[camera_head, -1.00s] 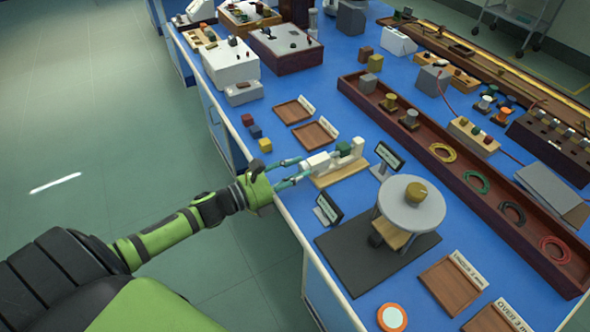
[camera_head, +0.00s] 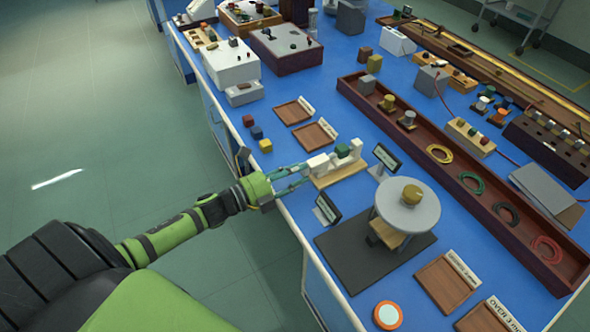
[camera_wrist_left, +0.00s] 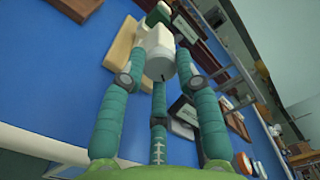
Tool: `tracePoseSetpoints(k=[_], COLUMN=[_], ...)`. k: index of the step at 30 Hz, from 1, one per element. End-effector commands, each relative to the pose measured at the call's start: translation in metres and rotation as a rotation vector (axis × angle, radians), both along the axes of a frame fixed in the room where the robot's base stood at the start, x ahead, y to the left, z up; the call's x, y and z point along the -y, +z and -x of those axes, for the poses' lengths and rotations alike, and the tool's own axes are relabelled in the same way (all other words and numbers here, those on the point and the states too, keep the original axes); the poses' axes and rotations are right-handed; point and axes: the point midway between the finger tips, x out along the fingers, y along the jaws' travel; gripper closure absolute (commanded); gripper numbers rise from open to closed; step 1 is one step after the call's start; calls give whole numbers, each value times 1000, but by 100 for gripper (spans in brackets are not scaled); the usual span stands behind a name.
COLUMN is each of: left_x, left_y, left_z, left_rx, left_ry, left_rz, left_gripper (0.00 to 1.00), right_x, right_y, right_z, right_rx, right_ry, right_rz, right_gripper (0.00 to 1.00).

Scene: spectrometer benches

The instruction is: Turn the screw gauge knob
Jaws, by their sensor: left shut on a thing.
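The screw gauge (camera_head: 342,158) stands on a pale wooden base (camera_head: 338,175) near the bench's front edge, with a green block (camera_head: 343,151) in its frame. Its white knob (camera_head: 317,161) points toward my left arm. My left gripper (camera_head: 304,169) reaches in from the left, its teal fingers closed around the knob's end. The exact finger contact is hard to see. My right gripper is not in view.
A small display (camera_head: 327,209) stands just right of my gripper, and another (camera_head: 387,157) behind the gauge. A round grey table (camera_head: 420,214) on a dark mat (camera_head: 345,262) is to the right. Small cubes (camera_head: 257,132) and wooden trays (camera_head: 314,135) lie to the left.

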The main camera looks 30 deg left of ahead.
Motion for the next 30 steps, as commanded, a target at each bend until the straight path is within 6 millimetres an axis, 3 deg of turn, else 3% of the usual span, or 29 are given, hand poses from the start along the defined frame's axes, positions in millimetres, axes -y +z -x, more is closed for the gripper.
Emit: tracePoseSetpoints(k=[30], left_x=[1], left_y=[1], left_z=[1], left_rx=[-492], left_ry=[-2], left_rz=[830], left_gripper=[100], right_x=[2], right_y=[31], right_z=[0], right_rx=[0], right_ry=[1], right_rz=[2], right_gripper=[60])
